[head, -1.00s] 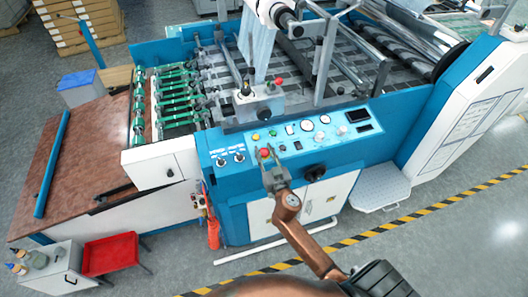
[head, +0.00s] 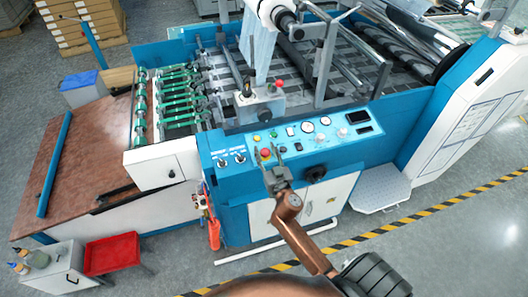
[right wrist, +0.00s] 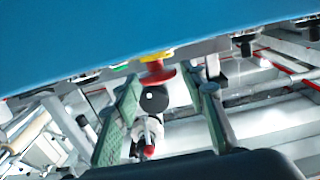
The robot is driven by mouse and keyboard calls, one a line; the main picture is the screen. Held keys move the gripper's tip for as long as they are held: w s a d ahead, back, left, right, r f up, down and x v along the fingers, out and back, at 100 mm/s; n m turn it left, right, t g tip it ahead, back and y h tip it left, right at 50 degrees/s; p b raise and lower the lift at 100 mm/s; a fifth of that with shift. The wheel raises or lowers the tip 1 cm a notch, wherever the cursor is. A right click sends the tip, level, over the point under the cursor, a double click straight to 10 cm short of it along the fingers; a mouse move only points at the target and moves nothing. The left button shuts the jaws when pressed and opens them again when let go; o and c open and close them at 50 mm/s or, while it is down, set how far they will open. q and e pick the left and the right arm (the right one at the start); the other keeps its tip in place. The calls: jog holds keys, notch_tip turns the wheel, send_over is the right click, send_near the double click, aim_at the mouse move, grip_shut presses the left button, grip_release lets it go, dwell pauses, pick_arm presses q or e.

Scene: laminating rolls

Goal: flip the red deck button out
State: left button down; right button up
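The red button (head: 265,153) sits on the left part of the blue control deck (head: 222,180). In the right wrist view it is a red mushroom cap (right wrist: 157,75) on a yellow base, near the upper middle. My right gripper (head: 271,163) is at the deck's front edge, close to the red button. In the right wrist view its two green-grey fingers (right wrist: 166,95) stand wide apart, with the red cap in the gap between their tips. No contact with the cap can be made out. My left gripper is not in view.
Yellow and green buttons (head: 256,137), gauges and knobs share the deck. A second red knob (head: 279,84) stands on a grey unit behind. A black round knob (head: 316,172) is on the front panel to the right. A metal step (head: 383,188) lies below right.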

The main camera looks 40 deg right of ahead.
jog(key=shift+w+f, duration=0.1)
jog(key=shift+f, duration=0.05)
jog(key=shift+s+a, duration=0.15)
jog(key=shift+s, duration=0.3)
jog(key=v, duration=1.1)
